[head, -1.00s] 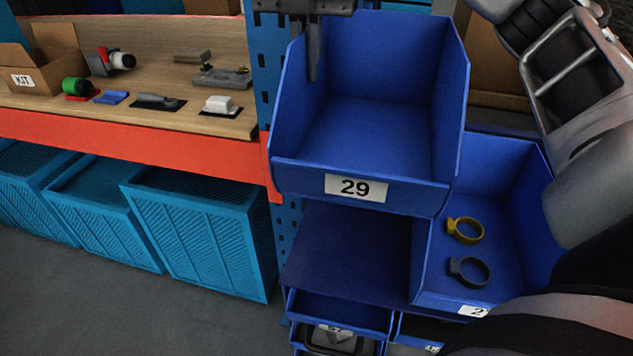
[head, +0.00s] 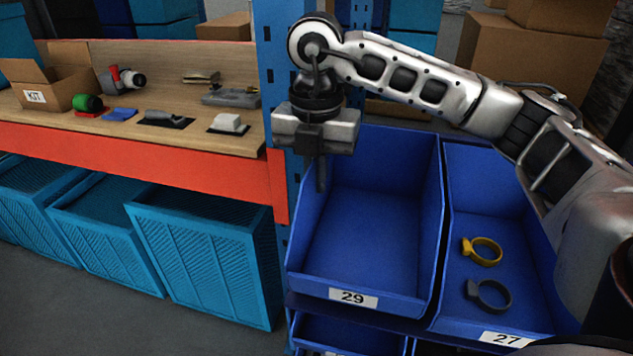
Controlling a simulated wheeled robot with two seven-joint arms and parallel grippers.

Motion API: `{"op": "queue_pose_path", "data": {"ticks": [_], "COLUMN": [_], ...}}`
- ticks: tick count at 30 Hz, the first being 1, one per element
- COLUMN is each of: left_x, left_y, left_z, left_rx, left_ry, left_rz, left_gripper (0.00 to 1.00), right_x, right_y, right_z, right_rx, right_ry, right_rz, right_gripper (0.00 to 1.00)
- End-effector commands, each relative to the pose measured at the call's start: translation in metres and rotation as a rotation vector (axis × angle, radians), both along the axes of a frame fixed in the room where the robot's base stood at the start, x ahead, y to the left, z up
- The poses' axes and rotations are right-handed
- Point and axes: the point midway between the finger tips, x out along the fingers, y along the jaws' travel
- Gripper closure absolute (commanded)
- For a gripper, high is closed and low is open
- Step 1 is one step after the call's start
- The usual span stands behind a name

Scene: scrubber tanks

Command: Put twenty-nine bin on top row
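The blue bin labelled 29 (head: 375,225) is empty and upright on the top row of the rack, at the left end. It looks level and seated on the shelf; its underside is hidden. My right gripper (head: 320,175) is at the bin's upper left rear wall, with one finger showing inside the bin. The other finger is hidden, and the gripper appears shut on the wall. My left gripper is not in view.
Bin 27 (head: 468,305) stands close beside it on the right, holding a yellow ring clamp (head: 484,251) and a grey one (head: 489,295). A blue upright (head: 273,60) and an orange-edged workbench (head: 130,147) are at left. Another blue bin (head: 345,333) sits below.

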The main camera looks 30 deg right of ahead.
Motion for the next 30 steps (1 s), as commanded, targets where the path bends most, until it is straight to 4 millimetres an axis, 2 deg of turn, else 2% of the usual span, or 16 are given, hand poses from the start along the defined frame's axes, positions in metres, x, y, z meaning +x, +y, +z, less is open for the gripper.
{"op": "queue_pose_path", "data": {"ticks": [3,15,18,26,30], "left_x": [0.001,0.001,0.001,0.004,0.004], "left_y": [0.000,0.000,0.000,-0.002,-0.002], "left_z": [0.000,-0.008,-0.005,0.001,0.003], "left_rx": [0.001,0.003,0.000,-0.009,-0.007], "left_ry": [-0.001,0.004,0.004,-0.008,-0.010], "left_rz": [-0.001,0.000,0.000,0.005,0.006], "left_gripper": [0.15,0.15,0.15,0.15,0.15], "right_x": [0.000,0.000,0.000,0.000,0.001], "right_y": [-0.001,0.000,0.000,0.000,0.000], "right_z": [-0.013,-0.019,-0.018,-0.017,-0.009], "right_rx": [0.000,0.000,0.000,0.000,0.000], "right_ry": [0.000,-0.001,-0.001,-0.001,-0.004], "right_rz": [-0.001,0.000,0.000,0.001,0.000], "right_gripper": [1.00,1.00,0.75,0.75,0.75]}}
